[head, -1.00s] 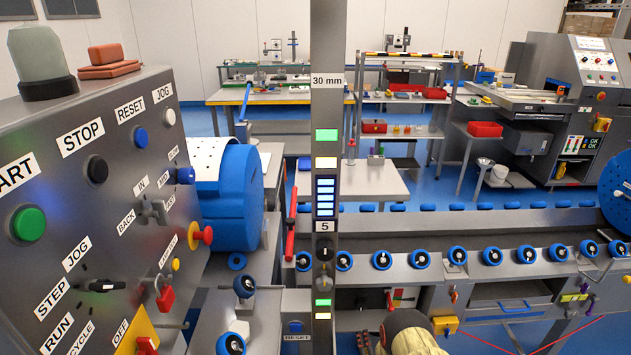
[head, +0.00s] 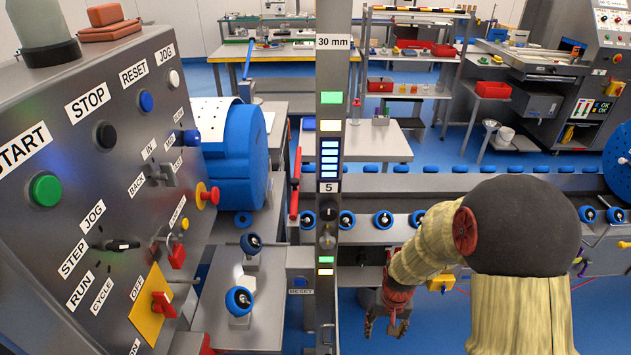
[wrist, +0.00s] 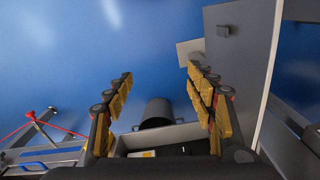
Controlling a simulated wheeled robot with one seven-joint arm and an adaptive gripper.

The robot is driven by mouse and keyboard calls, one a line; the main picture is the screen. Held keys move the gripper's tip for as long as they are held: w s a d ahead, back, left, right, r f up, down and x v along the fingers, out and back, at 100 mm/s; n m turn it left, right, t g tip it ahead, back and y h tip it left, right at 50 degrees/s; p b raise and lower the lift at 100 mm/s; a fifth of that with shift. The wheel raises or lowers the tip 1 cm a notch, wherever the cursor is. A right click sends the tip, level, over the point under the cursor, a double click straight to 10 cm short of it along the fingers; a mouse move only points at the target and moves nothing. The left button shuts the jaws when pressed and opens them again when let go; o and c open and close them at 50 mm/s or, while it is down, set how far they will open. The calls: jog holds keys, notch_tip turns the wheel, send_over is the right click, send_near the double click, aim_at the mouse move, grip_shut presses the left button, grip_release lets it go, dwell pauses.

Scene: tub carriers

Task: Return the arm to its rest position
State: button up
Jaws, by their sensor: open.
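My gripper (head: 386,322) hangs low in the head view, right of the tall grey post, with its fingers pointing down. My arm, in a tan cover with a dark rounded joint, rises to its right. In the wrist view my gripper (wrist: 160,110) has its two yellow-padded fingers spread wide apart. Nothing is between them but the blue floor (wrist: 150,50), a dark cylinder and a grey open box farther off.
A control panel (head: 100,215) with buttons and switches fills the left. The grey post (head: 331,190) stands between it and my arm. A conveyor (head: 400,182) with blue rollers runs behind the arm. In the wrist view a grey cabinet (wrist: 238,55) stands at right.

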jog(key=s+r+t+p, duration=0.1)
jog(key=s+r, duration=0.4)
jog(key=r, duration=0.7)
jog(key=s+r+n+t+p, duration=0.1)
jog(key=s+r, duration=0.5)
jog(key=r, duration=0.7)
jog(key=s+r+n+t+p, duration=0.1)
jog(key=s+r, duration=0.5)
jog(key=r, duration=0.7)
jog(key=shift+a+r+t+p, duration=0.25)
jog(key=shift+t+p, duration=0.5)
jog(key=shift+t, duration=0.45)
